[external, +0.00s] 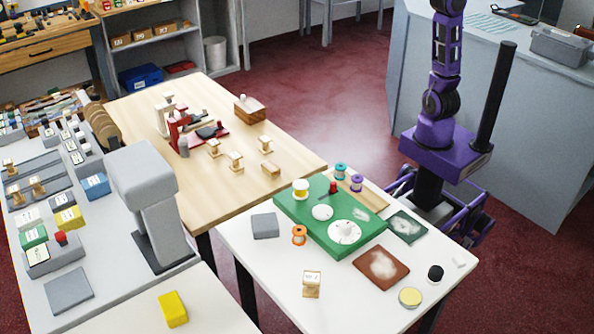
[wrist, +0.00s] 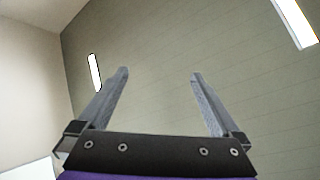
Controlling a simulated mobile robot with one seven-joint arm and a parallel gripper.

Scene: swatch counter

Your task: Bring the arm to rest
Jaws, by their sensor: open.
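My gripper (wrist: 159,75) shows in the wrist view with its two grey fingers wide apart and nothing between them. Behind the fingers are only a plain wall and light strips, so it points up and away from the tables. In the external view my purple arm rises from my base at the right and runs out of the top of the picture. The gripper itself is outside that view.
A white table (external: 258,258) stands close to my base, with a green board (external: 300,218), thread spools and swatches on it. A wooden table (external: 220,185) adjoins it. A grey counter (external: 480,60) stands behind me. Red floor (external: 330,110) is open between them.

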